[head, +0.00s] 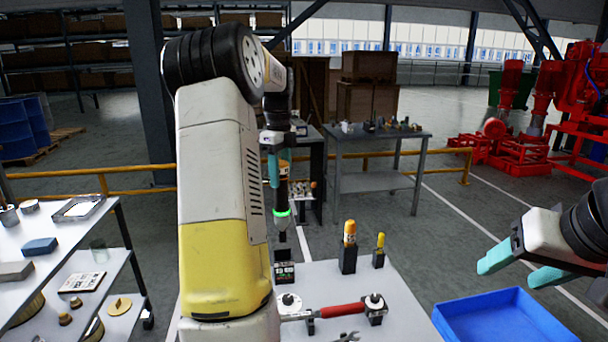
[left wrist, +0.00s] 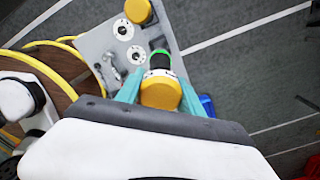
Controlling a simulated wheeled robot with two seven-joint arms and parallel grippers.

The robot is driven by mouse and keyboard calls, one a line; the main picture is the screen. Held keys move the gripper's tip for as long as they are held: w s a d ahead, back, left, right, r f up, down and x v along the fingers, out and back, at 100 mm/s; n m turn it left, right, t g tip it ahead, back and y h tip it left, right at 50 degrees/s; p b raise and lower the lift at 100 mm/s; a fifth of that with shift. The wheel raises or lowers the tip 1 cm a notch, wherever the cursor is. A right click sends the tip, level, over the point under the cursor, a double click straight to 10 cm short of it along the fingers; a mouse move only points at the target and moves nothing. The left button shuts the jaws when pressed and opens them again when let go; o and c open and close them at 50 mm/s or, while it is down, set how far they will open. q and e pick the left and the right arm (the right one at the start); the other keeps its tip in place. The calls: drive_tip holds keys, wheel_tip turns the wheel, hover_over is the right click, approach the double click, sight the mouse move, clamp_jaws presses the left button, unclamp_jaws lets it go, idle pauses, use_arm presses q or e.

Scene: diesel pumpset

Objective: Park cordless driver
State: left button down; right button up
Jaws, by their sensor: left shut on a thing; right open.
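The cordless driver (head: 282,195) is dark with a glowing green ring and an orange-yellow top; it hangs upright. My left gripper (head: 275,163) is shut on its upper part. In the left wrist view, the teal fingers of the left gripper (left wrist: 160,95) lie on both sides of the driver's round yellow end (left wrist: 160,92). A black holder with a labelled front (head: 284,270) stands on the grey table below the driver; the driver's lower end appears above it, the exact gap unclear. My right gripper (head: 512,266) is open and empty at the right.
A blue bin (head: 505,318) stands at the right. A shelf rack (head: 100,265) stands at the left. My left arm hides the table's left part.

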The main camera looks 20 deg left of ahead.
sight(281, 196)
use_arm(q)
drive_tip(key=shift+f, duration=7.35)
drive_tip(key=c, duration=0.7)
unclamp_jaws()
drive_tip(key=shift+o, duration=0.2)
drive_tip(key=shift+r, duration=3.9)
